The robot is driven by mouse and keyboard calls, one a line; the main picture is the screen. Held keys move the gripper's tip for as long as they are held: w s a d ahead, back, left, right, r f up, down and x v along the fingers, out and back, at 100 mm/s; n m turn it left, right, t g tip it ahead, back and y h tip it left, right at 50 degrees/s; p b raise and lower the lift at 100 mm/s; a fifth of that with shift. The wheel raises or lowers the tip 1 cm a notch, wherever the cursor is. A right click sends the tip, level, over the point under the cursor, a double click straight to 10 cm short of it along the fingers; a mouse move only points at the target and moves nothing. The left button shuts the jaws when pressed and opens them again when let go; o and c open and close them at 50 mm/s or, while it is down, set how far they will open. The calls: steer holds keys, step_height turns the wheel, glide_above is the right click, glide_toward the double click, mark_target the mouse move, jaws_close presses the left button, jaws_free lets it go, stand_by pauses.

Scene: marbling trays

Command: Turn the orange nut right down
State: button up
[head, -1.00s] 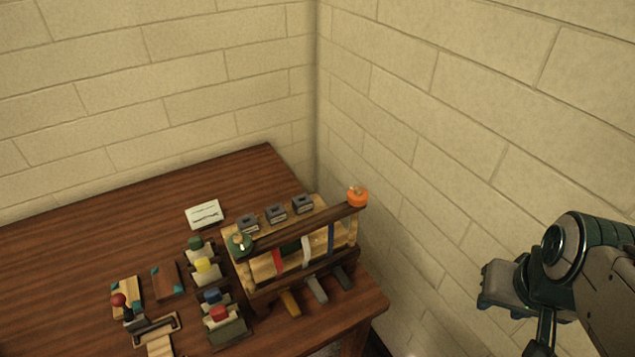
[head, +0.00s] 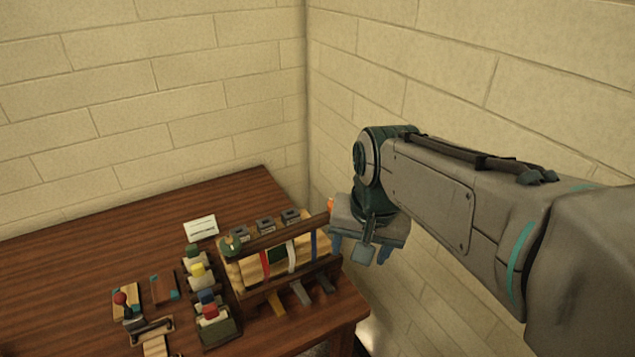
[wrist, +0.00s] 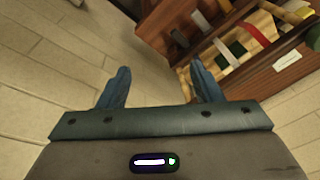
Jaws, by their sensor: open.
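The orange nut (head: 330,204) is at the right end of the dark wooden bar on the rack (head: 283,237). In the head view only a sliver of it shows, as my gripper covers the rest. It is not visible in the wrist view. My gripper (head: 361,255) is just right of the bar's end in the head view, pointing down. Its jaws are open and empty. In the wrist view the blue fingers (wrist: 160,85) are spread wide with floor behind them, and the rack (wrist: 262,50) lies beyond and to the right.
A green knob (head: 232,243) sits at the bar's left end. Coloured strips hang under the bar. Colour-topped bottles (head: 198,271), a red-knobbed tool (head: 121,300) and a white card (head: 200,228) share the table (head: 130,235). The brick wall corner stands close behind.

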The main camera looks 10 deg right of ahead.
steer(key=w+r+m+g+p, duration=0.1)
steer(key=w+r+m+p, duration=0.1)
steer(key=w+r+m, duration=0.5)
steer(key=w+r+m+g+p, duration=0.15)
steer(key=w+r+m, duration=0.25)
steer(key=w+m, duration=0.45)
steer(key=shift+n, duration=0.35)
steer(key=f, duration=0.4)
steer(key=f+p, duration=0.1)
steer(key=f, duration=0.4)
steer(key=f+p, duration=0.1)
steer(key=f, duration=0.3)
steer(key=shift+w+f, duration=0.35)
steer(key=c, duration=1)
